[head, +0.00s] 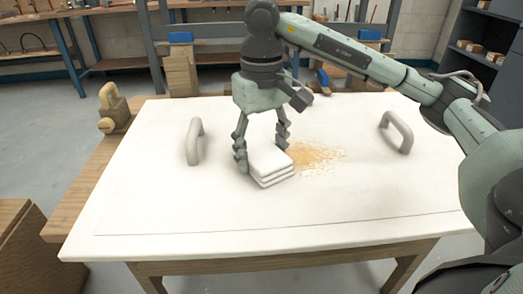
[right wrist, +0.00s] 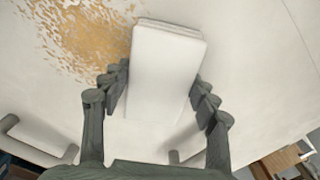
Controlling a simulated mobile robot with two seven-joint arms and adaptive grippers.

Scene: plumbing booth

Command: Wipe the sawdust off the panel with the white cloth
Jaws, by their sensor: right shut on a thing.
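The white cloth (head: 270,166), a folded stack, is held between the fingers of my right gripper (head: 262,150). It sits at the left edge of the sawdust (head: 316,156), low at the panel's surface. The white panel (head: 180,210) lies flat on a wooden table. In the right wrist view the cloth (right wrist: 166,70) is between the two fingers (right wrist: 160,95), and the sawdust (right wrist: 85,35) is spread to the upper left, beside it. I cannot tell whether sawdust lies under the cloth. My left gripper is not in view.
Two grey handles stand up from the panel, one at left (head: 194,141) and one at right (head: 397,132). Wooden clamp-like blocks (head: 112,108) stand at the table's left edge. The front of the panel is clear.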

